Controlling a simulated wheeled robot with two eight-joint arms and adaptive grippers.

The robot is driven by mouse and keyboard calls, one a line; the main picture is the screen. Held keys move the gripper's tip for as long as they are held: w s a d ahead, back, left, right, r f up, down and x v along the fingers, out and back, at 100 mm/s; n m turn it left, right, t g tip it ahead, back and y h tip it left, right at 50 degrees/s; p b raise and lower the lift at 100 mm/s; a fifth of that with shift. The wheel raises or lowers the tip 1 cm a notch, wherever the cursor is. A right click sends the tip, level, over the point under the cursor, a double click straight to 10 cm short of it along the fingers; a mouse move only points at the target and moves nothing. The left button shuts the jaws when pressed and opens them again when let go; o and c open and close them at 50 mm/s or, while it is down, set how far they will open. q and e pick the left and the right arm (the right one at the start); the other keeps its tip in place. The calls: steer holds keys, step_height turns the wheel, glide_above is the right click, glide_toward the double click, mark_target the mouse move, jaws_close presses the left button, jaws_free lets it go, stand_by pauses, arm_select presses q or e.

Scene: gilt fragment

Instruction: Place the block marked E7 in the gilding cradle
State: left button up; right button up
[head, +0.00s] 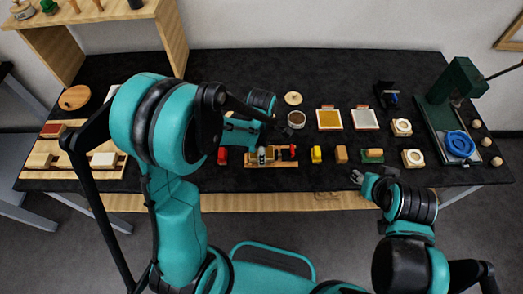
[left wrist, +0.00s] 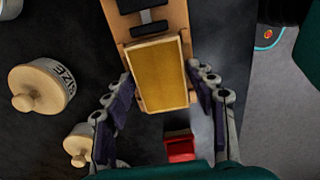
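In the left wrist view, a gold-topped block (left wrist: 160,75) lies on a wooden cradle (left wrist: 180,20) with dark metal fittings. My left gripper (left wrist: 162,88) has one finger on each side of it, close to its edges; I cannot tell whether they press on it. The cradle (head: 287,164) also shows in the head view, partly hidden by my left arm. My right gripper (head: 366,180) is open and empty near the table's front edge. No E7 mark is readable.
A red piece (left wrist: 180,147) lies beside the cradle, and a jar labelled SIZE (left wrist: 40,88) stands nearby. A green press (head: 450,95) and blue ring (head: 459,143) are at far right.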

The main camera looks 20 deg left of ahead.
arm_select(q)
steer(key=shift+r, duration=0.1)
steer(key=shift+r+p, duration=0.25)
steer(key=shift+p, duration=0.05)
step_height(320, 180, up, 11)
steer(key=p, duration=0.3)
steer(key=s+a+r+m+t, duration=0.2)
steer(key=s+r+m+t, duration=0.1)
steer(key=m, duration=0.7)
steer(key=s+a+r+m+t, duration=0.2)
steer(key=s+r+m+t, duration=0.2)
steer(key=m, duration=0.7)
steer(key=s+r, duration=0.2)
steer(key=s, duration=0.1)
steer(key=shift+a, duration=0.35)
steer(key=shift+s, duration=0.1)
step_height(320, 180, down, 7)
steer(key=b, duration=0.6)
steer(key=shift+r, duration=0.15)
